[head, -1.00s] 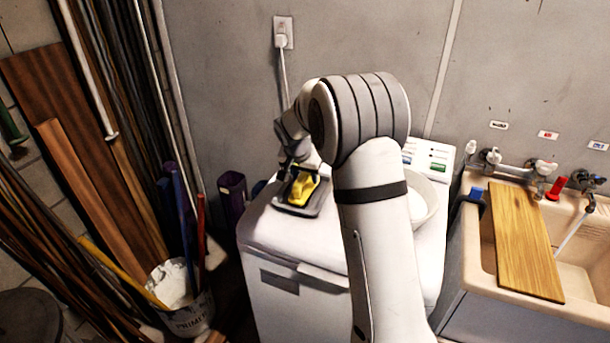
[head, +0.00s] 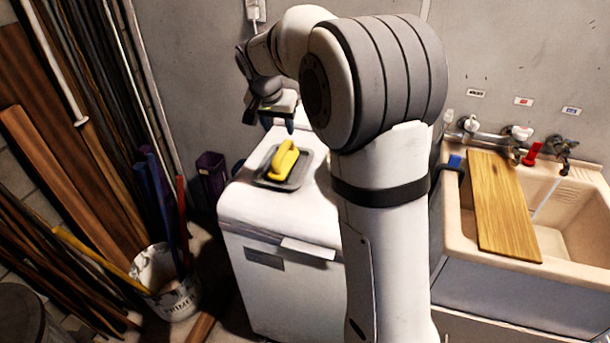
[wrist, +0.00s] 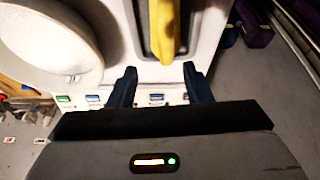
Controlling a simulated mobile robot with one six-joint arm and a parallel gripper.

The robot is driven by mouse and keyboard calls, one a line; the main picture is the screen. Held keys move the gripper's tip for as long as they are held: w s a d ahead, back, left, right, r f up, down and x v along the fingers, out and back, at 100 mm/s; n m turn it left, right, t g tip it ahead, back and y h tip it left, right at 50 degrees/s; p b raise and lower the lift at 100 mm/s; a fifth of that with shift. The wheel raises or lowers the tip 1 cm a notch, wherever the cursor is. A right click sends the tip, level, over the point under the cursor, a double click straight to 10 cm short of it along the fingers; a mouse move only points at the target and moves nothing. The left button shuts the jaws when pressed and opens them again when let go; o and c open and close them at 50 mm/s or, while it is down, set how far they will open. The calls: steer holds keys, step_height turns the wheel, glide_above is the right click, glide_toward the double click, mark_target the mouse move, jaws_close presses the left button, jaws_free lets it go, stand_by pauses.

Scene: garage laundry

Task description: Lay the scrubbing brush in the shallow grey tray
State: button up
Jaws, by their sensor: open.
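The yellow scrubbing brush (head: 284,160) lies in the shallow grey tray (head: 298,178) on top of the white washing machine. In the wrist view the brush (wrist: 164,28) shows at the top middle, over the tray (wrist: 147,45). My gripper (head: 270,123) is above and behind the tray in the head view, apart from the brush. Its two dark fingers are spread with nothing between them in the wrist view (wrist: 160,85). The brush's underside is hidden.
A sink (head: 575,225) with a wooden board (head: 500,205) stands right. A bucket (head: 170,285) and leaning planks (head: 60,170) are left.

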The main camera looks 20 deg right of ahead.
steer(key=s+d+f+n+y, duration=0.1)
steer(key=s+n, duration=0.2)
steer(key=s, duration=1.3)
steer(key=s+d+f+n+y, duration=0.1)
steer(key=s+f+n, duration=0.1)
steer(key=s, duration=1.5)
steer(key=shift+s+d+n+g, duration=0.2)
steer(key=shift+d+n+g, duration=0.2)
steer(key=shift+n, duration=0.1)
steer(key=shift+w, duration=0.1)
steer(key=shift+c, duration=0.3)
